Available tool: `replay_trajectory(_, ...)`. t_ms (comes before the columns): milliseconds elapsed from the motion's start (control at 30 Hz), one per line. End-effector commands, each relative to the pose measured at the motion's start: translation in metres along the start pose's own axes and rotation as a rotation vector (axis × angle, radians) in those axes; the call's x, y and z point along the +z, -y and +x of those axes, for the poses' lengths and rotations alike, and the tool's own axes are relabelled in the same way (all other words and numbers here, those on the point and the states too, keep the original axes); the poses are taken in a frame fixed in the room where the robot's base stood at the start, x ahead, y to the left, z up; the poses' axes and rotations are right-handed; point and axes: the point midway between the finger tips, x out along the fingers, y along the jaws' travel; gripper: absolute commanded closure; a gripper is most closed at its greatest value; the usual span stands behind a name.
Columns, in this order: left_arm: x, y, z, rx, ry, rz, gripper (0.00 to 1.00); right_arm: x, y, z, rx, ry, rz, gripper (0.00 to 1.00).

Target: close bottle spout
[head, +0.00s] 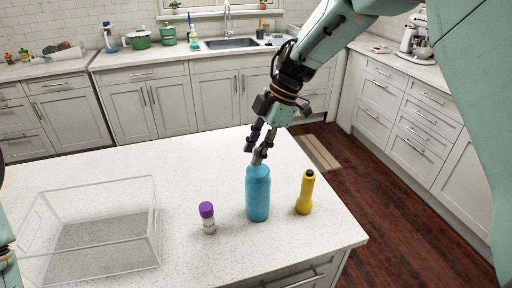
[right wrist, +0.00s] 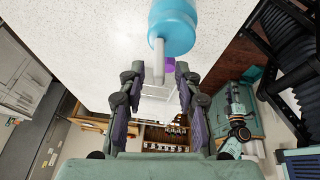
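A blue bottle (head: 258,195) stands upright on the white speckled island. In the right wrist view the bottle (right wrist: 176,28) shows at the top, with a pale grey spout (right wrist: 158,60) sticking out from it toward the gap between my fingers. My right gripper (head: 257,147) is just above the bottle's top in the head view and partly covers the spout there. In the right wrist view its fingers (right wrist: 159,78) are apart on either side of the spout's end, with nothing clamped. I cannot tell whether a finger touches the spout. My left gripper is not in view.
A clear open box (head: 157,225) is at the left of the island (head: 110,160). The island's right edge is near the flashlight.

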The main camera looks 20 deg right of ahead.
Motion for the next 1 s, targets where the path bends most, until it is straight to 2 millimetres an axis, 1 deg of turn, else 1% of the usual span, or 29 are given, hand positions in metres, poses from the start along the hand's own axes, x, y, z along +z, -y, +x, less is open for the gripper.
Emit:
replay_trajectory(167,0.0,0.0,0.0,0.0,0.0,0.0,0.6,0.0002,0.0001,0.0,0.0,0.0,0.0,0.67)
replay_trajectory(500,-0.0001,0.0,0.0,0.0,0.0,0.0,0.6,0.0003,0.0,-0.0002,0.0,0.0,0.0,0.96)
replay_trajectory(567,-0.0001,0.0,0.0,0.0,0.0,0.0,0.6,0.0002,0.0,-0.0003,0.0,0.0,0.0,1.0)
replay_trajectory(1000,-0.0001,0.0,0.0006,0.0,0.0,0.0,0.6,0.0,0.0008,-0.0007,0.012,-0.002,-0.005,1.0)
